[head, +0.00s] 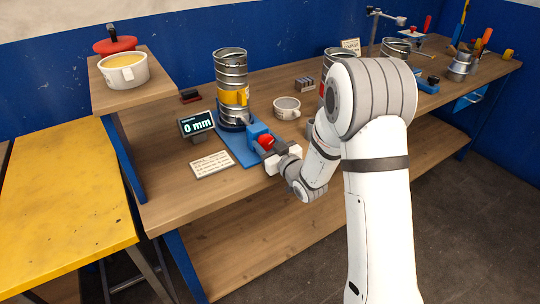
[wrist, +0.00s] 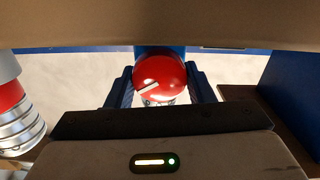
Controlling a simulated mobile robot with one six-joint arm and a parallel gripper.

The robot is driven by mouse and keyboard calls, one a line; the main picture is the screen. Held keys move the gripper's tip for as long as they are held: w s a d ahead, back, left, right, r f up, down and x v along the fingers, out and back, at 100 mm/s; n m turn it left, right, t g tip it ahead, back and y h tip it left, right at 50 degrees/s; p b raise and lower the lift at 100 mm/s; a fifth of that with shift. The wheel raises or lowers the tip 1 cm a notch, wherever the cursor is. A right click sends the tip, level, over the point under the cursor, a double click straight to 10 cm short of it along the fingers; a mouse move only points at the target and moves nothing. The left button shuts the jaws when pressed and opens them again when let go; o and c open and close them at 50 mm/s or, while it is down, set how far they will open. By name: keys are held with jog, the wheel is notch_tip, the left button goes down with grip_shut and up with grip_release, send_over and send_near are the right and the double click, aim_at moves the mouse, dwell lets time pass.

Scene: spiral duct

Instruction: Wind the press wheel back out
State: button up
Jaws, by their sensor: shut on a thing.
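The red press wheel (head: 265,142) sits at the front of a blue press (head: 254,131) on the workbench. In the wrist view the wheel (wrist: 160,77) is a round red knob with a pale stripe running slantwise across its face. My gripper (wrist: 161,90) is shut on the wheel, with one dark blue finger at each side. In the head view my gripper (head: 270,152) reaches it from the front right. A spiral duct (head: 231,72) with a yellow band stands upright on the blue press base. A small display (head: 197,123) left of it reads 0 mm.
A printed card (head: 212,164) lies on the bench in front of the display. A pot (head: 124,70) sits on a raised shelf at left. More ducts and tools stand farther right.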

jog(key=n+b, duration=0.2)
jog(key=b, duration=0.2)
jog(key=n+b, duration=0.2)
jog(key=b, duration=0.1)
jog(key=shift+f+b, duration=0.3)
jog(key=shift+b, duration=0.1)
jog(key=n+b, duration=0.2)
jog(key=b, duration=0.1)
jog(key=shift+r, duration=0.2)
jog(key=shift+r+n+b, duration=0.1)
jog(key=shift+n+b, duration=0.3)
jog(key=shift+b, duration=0.1)
jog(key=shift+r, duration=0.1)
jog(key=o, duration=1)
jog(key=shift+a, duration=0.1)
jog(key=shift+v, duration=3.9)
